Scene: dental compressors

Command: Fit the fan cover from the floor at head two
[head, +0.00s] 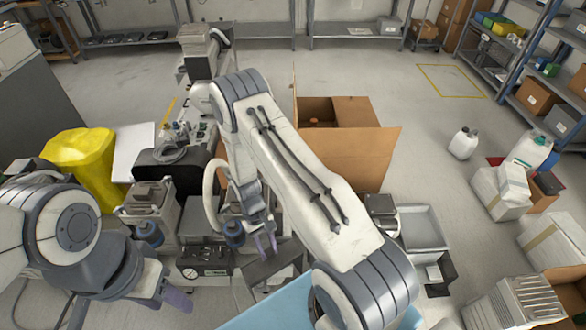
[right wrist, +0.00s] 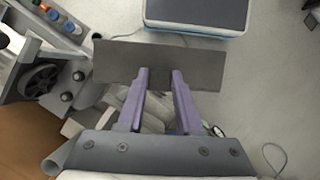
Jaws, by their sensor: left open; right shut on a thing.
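A flat dark grey plate, which looks like the fan cover (right wrist: 115,65), is between the purple fingers of my right gripper (right wrist: 160,75) in the right wrist view. The fingers are shut on its edge. In the head view my right gripper (head: 265,243) points down beside the compressor, and the plate appears as a dark panel (head: 268,268) under its fingers. My left gripper (head: 174,298) is open and empty at the lower left. The compressor unit (head: 193,220) with its grey ribbed heads (head: 147,195) stands left of the right gripper. Which one is head two is unclear.
An open cardboard box (head: 350,150) stands behind my right arm. A yellow bag (head: 85,165) is at the left. A grey tray (head: 420,228) lies right of my right arm. White jugs (head: 463,143) and boxes stand farther right.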

